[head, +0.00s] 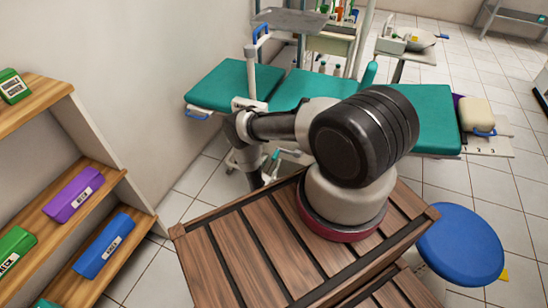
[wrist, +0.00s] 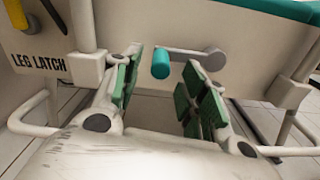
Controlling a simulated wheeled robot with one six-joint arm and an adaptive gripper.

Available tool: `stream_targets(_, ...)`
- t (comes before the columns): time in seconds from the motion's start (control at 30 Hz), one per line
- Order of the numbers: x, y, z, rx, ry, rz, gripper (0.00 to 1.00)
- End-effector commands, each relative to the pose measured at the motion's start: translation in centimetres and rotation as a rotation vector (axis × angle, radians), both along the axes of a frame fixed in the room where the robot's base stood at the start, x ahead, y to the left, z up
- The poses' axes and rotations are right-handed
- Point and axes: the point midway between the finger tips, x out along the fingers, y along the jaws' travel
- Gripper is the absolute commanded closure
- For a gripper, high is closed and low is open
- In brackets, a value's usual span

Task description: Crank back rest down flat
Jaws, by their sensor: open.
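In the wrist view a crank shows on the pale side panel (wrist: 120,18). It has a teal grip (wrist: 160,62) at the left end of a grey arm (wrist: 198,57), which lies nearly level. My gripper (wrist: 160,88) is open and empty, its green-padded fingers on either side of the grip in the picture. I cannot tell whether they touch it. In the head view the teal padded chair (head: 215,88) stretches across behind my arm, which hides part of its middle. My gripper (head: 271,165) shows small beside the chair. I cannot tell which section is the back rest.
A "LEG LATCH" label (wrist: 38,62) is left of the crank. White tubes flank the fingers. A slatted wooden top (head: 240,245) lies under my arm, with a blue stool (head: 460,244) at right and a shelf (head: 75,205) at left. A white post (head: 258,80) stands by the chair.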

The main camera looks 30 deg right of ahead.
Motion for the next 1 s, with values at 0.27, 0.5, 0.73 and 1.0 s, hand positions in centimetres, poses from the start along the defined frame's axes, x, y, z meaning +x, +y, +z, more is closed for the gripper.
stream_targets(0.27, 2.6, -3.4, 0.0, 0.0, -0.001, -0.004, 0.57)
stream_targets(0.5, 3.1, -4.0, 0.0, -0.001, 0.002, -0.002, 0.57)
stream_targets(0.73, 3.1, -4.0, 0.0, 0.0, 0.002, -0.002, 0.74)
stream_targets(1.0, 3.1, -4.0, 0.0, 0.0, 0.002, -0.002, 1.0)
